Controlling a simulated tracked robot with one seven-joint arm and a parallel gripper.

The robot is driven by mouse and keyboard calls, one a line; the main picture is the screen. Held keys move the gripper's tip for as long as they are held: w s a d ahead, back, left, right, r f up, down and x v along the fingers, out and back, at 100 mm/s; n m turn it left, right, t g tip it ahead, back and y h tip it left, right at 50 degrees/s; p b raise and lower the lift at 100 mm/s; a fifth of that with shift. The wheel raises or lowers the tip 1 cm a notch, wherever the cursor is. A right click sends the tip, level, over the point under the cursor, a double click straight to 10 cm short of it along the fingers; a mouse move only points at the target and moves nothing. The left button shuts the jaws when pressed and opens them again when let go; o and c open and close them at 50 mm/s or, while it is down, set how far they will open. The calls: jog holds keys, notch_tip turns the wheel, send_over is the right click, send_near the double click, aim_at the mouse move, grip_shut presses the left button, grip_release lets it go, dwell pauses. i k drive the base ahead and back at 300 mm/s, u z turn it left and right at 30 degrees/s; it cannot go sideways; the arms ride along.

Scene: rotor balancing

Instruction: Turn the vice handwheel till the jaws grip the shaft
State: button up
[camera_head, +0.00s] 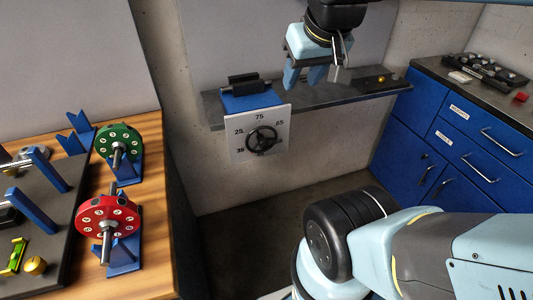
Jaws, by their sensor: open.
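The vice (249,98) has dark jaws on a blue base and sits on a dark shelf against the wall. Its black handwheel (262,140) is on a white dial plate (240,151) marked with numbers, among them 25, 75 and 65. I cannot tell whether a shaft lies between the jaws. My gripper (305,88) is open, above and to the right of the handwheel and apart from it. Its blue fingers point down in front of the shelf. Two shafts show on the left bench, in a green rotor (118,141) and a red rotor (105,216).
A wooden bench (152,200) with blue stands is at the left. Blue drawers (465,145) stand at the right. The floor below the dial is clear.

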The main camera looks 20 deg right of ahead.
aim_at(262, 142)
jog(key=k, duration=0.45)
jog(key=u, duration=1.35)
jog(key=k, duration=1.2)
jog(key=z, duration=1.35)
jog(key=i, duration=1)
jog(key=u, duration=0.05)
